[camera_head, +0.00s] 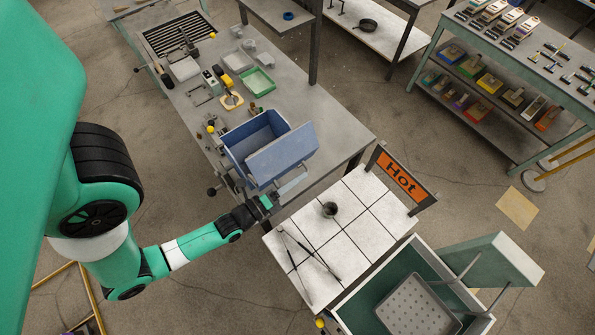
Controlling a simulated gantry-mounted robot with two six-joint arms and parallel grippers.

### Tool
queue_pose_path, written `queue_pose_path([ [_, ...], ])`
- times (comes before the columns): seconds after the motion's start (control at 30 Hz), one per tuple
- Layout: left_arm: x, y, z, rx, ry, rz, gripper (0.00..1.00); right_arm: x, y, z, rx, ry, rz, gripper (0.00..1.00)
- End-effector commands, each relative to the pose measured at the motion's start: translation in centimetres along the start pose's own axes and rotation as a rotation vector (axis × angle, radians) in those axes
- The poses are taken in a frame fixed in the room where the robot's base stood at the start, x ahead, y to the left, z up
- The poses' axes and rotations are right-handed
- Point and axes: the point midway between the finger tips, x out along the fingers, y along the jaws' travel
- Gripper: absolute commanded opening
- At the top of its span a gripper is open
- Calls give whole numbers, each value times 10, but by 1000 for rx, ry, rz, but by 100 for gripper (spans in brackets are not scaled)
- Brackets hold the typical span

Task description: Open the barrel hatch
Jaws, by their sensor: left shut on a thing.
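A blue box-shaped barrel (233,158) stands at the near right end of the long grey workbench. Its lighter blue hatch panel (281,153) is tilted over the right part of the opening, and the dark inside shows to the left of it. My left gripper (268,202) is at the lower front of the barrel, just below the hatch's lower corner. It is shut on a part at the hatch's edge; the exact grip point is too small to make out. My right gripper is not in view.
A white tiled table (312,245) with a small dark cup (329,209), thin tongs (308,256) and an orange "Hot" sign (402,180) stands right of my gripper. A green bin (357,304) with a raised lid (497,256) is at the lower right. Tools and trays crowd the bench's far part.

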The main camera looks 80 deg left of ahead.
Motion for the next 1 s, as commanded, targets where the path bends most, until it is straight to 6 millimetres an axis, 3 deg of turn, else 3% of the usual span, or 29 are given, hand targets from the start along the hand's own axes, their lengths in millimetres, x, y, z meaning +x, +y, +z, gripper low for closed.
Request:
queue_pose_path([
  [0.47,0,3,0,-2,-1,3,0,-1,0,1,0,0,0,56],
  [0.5,0,3,0,-2,-1,3,17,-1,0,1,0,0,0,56],
  [0.67,0,3,0,-3,-1,2,45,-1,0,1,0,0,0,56],
  [1.0,-7,4,-1,-3,0,3,45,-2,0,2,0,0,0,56],
])
